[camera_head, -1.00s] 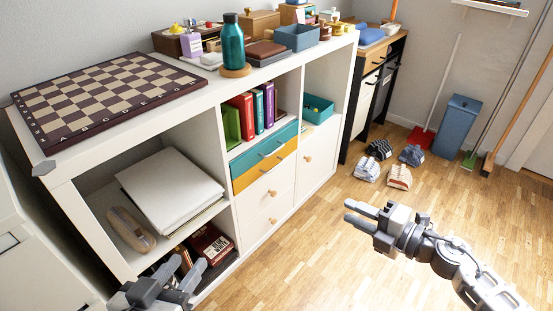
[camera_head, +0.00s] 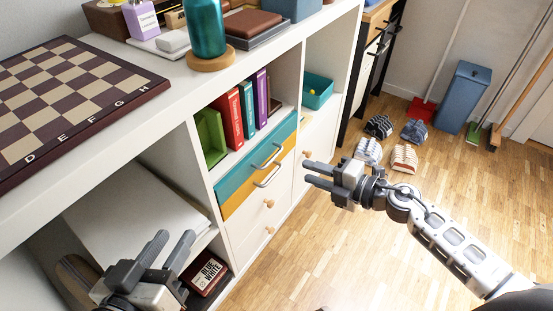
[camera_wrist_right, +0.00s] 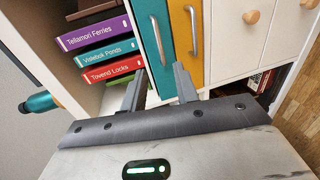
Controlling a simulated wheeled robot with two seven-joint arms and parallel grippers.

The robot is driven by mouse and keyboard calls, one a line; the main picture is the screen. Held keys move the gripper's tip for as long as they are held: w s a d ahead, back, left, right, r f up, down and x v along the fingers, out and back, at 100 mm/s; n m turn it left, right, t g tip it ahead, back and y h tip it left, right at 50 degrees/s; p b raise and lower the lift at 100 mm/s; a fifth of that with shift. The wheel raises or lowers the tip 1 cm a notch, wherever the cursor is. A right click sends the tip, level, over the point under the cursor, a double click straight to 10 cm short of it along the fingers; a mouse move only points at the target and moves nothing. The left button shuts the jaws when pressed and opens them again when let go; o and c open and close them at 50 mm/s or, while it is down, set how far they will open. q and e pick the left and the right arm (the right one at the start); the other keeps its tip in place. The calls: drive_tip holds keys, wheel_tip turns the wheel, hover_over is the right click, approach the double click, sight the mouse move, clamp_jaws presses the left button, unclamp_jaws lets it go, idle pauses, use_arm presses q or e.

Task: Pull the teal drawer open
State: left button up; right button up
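The teal drawer (camera_head: 240,177) is shut, flush in the white shelf unit, directly above an orange drawer (camera_head: 243,195). Its metal bar handle (camera_head: 268,157) stands out from the front. In the right wrist view the teal drawer (camera_wrist_right: 148,22) and its handle (camera_wrist_right: 158,42) lie ahead of my fingers. My right gripper (camera_head: 307,173) is open and empty, to the right of the drawer front and apart from it. In the right wrist view its fingers (camera_wrist_right: 160,74) are spread, with the teal handle between their lines. My left gripper (camera_head: 174,239) is open and empty by the lower left compartments.
White drawers with round wooden knobs (camera_head: 269,203) sit below. Books (camera_head: 233,118) and a teal bin (camera_head: 317,92) fill nearby compartments. The top holds a chessboard (camera_head: 70,95) and a teal bottle (camera_head: 206,28). Shoes (camera_head: 404,158) lie on the floor; floor in front is free.

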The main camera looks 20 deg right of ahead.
use_arm(q)
drive_tip(key=shift+w+d+r+n+t+h+b, duration=0.15)
drive_tip(key=shift+d+r+n+t+h+b, duration=0.25)
drive_tip(key=shift+b, duration=0.6)
use_arm(e)
drive_tip(key=x, duration=1)
drive_tip(key=shift+w, duration=0.25)
use_arm(q)
drive_tip(key=shift+a, duration=0.1)
use_arm(e)
drive_tip(key=shift+a, duration=0.15)
clamp_jaws()
